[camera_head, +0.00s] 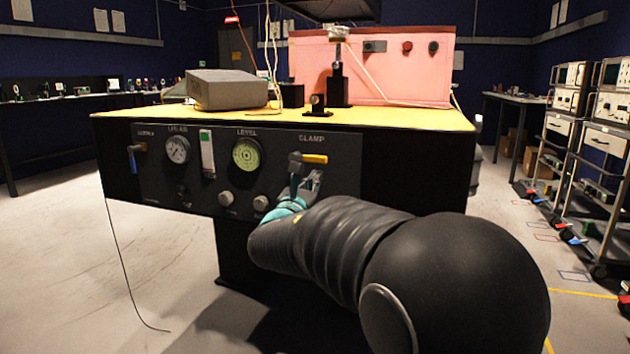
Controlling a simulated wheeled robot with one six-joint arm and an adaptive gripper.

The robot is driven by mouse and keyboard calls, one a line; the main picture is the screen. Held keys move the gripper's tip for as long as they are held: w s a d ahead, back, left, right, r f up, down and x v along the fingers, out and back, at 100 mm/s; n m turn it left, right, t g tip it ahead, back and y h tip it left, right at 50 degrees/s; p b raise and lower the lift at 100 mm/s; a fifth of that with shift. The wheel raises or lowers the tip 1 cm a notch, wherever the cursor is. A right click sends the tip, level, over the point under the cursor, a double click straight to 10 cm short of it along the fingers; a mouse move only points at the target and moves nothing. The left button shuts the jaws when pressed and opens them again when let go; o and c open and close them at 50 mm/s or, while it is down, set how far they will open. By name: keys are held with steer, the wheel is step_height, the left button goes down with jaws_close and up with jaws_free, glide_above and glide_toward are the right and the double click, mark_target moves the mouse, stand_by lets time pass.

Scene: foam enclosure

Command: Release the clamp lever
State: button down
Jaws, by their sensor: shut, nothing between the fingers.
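The clamp lever (314,158) has a yellow handle and sits under the label CLAMP at the right of the dark front panel (350,180). Its handle points right, about level, from a grey pivot. My gripper (312,178) is just below the lever, close to the pivot and handle. Its fingers are shut with nothing between them. I cannot tell whether they touch the lever. My arm comes in from the lower right and hides the lower right part of the panel.
The panel also holds a blue-handled lever (133,158), a round gauge (177,149), a green level dial (246,154) and knobs (261,203). Above is a yellow tabletop (400,117) with a grey box (226,90) and pink foam block (385,70). Equipment racks (600,130) stand at right.

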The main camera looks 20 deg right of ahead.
steer(key=f+v, duration=0.2)
steer(key=v, duration=0.8)
steer(key=shift+f, duration=0.25)
steer(key=shift+s, duration=0.1)
